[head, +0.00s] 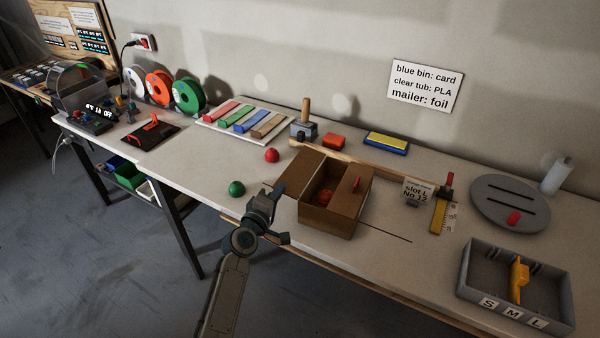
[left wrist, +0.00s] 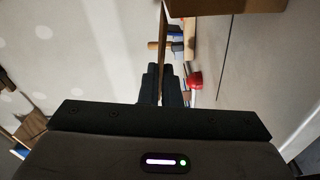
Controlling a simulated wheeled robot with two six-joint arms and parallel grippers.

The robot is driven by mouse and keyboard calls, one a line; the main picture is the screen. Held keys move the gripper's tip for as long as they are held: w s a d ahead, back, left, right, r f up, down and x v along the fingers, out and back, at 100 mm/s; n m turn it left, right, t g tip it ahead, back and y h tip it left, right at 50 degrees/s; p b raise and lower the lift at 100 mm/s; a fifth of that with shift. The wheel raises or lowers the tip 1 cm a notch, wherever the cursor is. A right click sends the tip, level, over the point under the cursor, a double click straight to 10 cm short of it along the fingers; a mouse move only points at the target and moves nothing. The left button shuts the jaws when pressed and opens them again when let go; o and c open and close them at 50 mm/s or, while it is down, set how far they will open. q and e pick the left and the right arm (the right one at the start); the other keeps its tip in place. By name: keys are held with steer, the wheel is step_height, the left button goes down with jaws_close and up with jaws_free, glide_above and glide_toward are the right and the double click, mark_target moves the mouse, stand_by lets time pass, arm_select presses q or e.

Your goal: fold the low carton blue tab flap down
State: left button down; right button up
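The low brown carton (head: 325,222) stands on the bench with its top partly open. A red ball (head: 325,197) lies inside. The left flap (head: 298,172) stands out to the left. I see no blue tab; it may be hidden. My left gripper (head: 279,188) is at the left flap's near edge; contact is unclear. In the left wrist view its fingers (left wrist: 160,86) are close together, with a thin brown panel (left wrist: 162,42), seemingly that flap, edge-on beyond them. My right gripper is not in view.
A green ball (head: 236,188) and another red ball (head: 272,155) lie left of the carton. A wooden bar (head: 350,155) runs behind it. A slot label (head: 417,190), yellow piece (head: 438,217) and grey tray (head: 468,283) are to the right. Bare bench lies in front.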

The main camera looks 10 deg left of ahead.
arm_select(q)
steer(key=shift+s+d+r+m+b, duration=0.15)
steer(key=shift+r+m+b, duration=0.15)
steer(key=shift+m, duration=0.45)
steer(key=shift+w+d+r+m+b, duration=0.15)
steer(key=shift+r+m, duration=0.25)
steer(key=shift+m, duration=0.4)
steer(key=shift+s+d+r+m+b, duration=0.1)
steer(key=shift+r+m+b, duration=0.2)
steer(key=shift+m, duration=0.45)
steer(key=shift+s+d+r+m+b, duration=0.1)
steer(key=shift+d+r+m+b, duration=0.2)
steer(key=shift+m, duration=0.45)
steer(key=shift+s+d+r+m+b, duration=0.15)
steer(key=shift+m+b, duration=0.25)
steer(key=shift+m, duration=0.4)
steer(key=shift+d+r+m+b, duration=0.3)
steer(key=shift+m+b, duration=0.05)
steer(key=shift+m, duration=0.4)
